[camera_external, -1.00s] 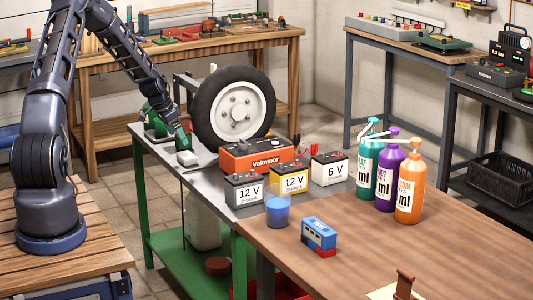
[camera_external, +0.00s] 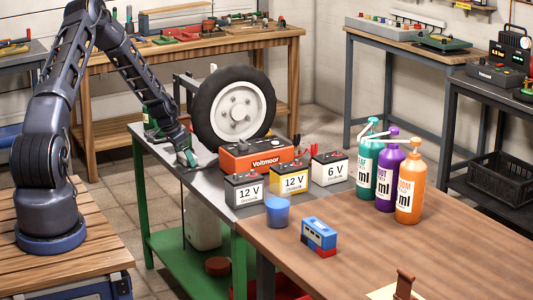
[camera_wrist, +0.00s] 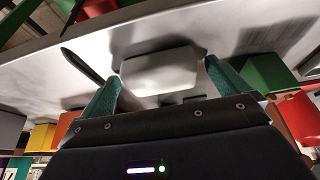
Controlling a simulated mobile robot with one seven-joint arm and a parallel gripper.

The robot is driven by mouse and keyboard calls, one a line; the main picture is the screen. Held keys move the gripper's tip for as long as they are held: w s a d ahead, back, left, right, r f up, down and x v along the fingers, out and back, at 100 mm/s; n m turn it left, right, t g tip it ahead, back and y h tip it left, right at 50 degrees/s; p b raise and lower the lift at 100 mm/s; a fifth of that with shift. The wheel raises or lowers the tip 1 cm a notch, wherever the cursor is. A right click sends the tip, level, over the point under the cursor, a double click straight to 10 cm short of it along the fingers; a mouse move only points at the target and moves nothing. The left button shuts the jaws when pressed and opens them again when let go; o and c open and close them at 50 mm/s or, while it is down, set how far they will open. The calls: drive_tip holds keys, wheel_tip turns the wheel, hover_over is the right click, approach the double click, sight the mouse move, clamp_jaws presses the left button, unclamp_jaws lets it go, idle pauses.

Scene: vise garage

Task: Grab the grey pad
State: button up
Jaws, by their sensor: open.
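The grey pad (camera_wrist: 160,72) is a pale, rounded block on the grey metal bench top (camera_external: 222,210). In the wrist view it sits between the two green fingertips of my gripper (camera_wrist: 161,82), one finger to each side. My gripper is open; small gaps seem to show beside the pad, but contact cannot be told for sure. In the external view my gripper (camera_external: 188,158) is low at the bench, left of the wheel, and hides most or all of the pad.
A wheel (camera_external: 238,112) stands close behind my gripper. A red Voltmoor unit (camera_external: 257,158) and several batteries (camera_external: 243,190) stand to the right. A green object (camera_external: 153,118) is behind the arm. The bench's left edge is near.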

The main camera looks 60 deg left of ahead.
drive_tip(key=c, duration=1)
drive_tip(key=shift+r, duration=0.1)
